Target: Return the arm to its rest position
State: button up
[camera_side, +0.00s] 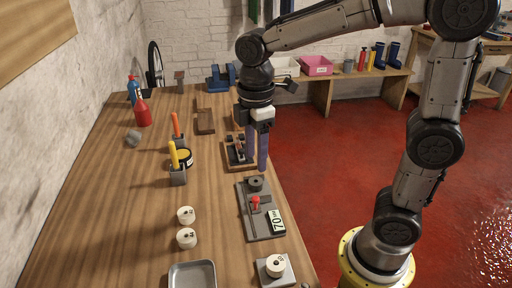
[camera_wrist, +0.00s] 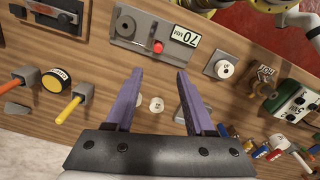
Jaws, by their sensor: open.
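My gripper (camera_side: 256,150) hangs above the wooden bench, pointing down, with its two purple fingers apart and nothing between them. In the wrist view my gripper (camera_wrist: 152,80) also shows open and empty. Below and beside it in the side view is a grey plate (camera_side: 254,224) with a dark round piece, a red knob and a card reading 70. The same grey plate (camera_wrist: 125,35) is at the top of the wrist view, beyond the fingertips. My arm reaches in from the right and is bent.
Two white round weights (camera_side: 187,227) lie on the bench; another sits on a small grey base (camera_side: 273,268). A metal tray (camera_side: 192,276) is at the front. Behind are a wooden holder (camera_side: 240,152), yellow-handled tool (camera_side: 174,155) and red bottle (camera_side: 142,112). Red floor (camera_side: 350,150) is open to the right.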

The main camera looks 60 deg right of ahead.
jog(key=shift+r, duration=0.65)
jog(key=s+d+r+m+t, duration=0.2)
jog(key=s+d+r+t, duration=0.15)
jog(key=s, duration=0.35)
jog(key=s+f+m+t, duration=0.2)
jog(key=s+m, duration=0.4)
jog(key=m, duration=0.4)
jog(key=shift+s+d+f, duration=0.3)
jog(key=shift+f, duration=0.3)
